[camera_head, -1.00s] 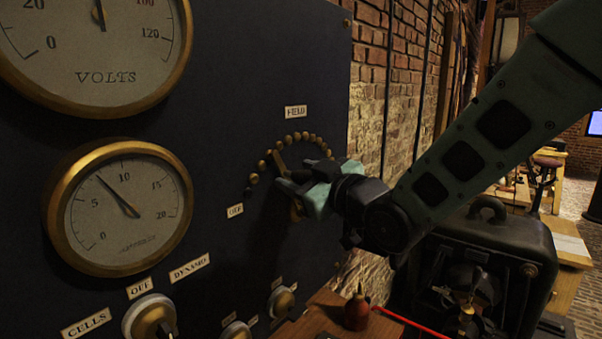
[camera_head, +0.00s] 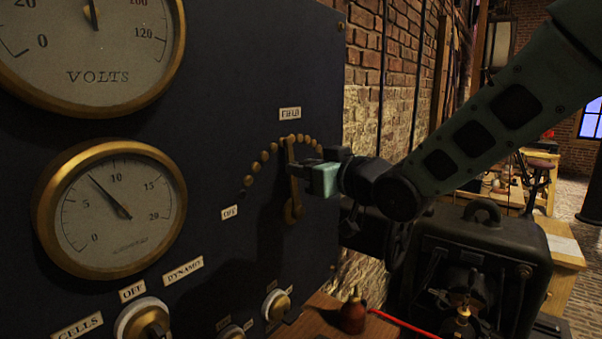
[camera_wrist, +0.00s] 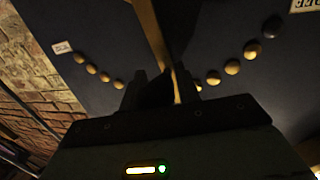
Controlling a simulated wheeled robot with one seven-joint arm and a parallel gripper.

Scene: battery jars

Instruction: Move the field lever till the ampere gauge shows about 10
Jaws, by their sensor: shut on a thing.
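The field lever (camera_head: 293,185) is a brass arm on the dark panel. It stands near upright, its upper end at the top of an arc of brass studs (camera_head: 264,157). My gripper (camera_head: 318,178) is shut on the lever from the right. In the wrist view the lever (camera_wrist: 156,40) runs down between the fingers (camera_wrist: 158,90), which hide part of it. The ampere gauge (camera_head: 110,245) is the lower round brass-rimmed dial at the left. Its needle points between 5 and 10, at roughly 7 to 8.
The volts gauge (camera_head: 95,95) is above the ampere gauge. Knobs (camera_head: 146,322) sit along the panel's lower part. A small red-brown oil can (camera_head: 354,313) stands on the wooden bench below. A black machine (camera_head: 480,240) stands under my arm at the right.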

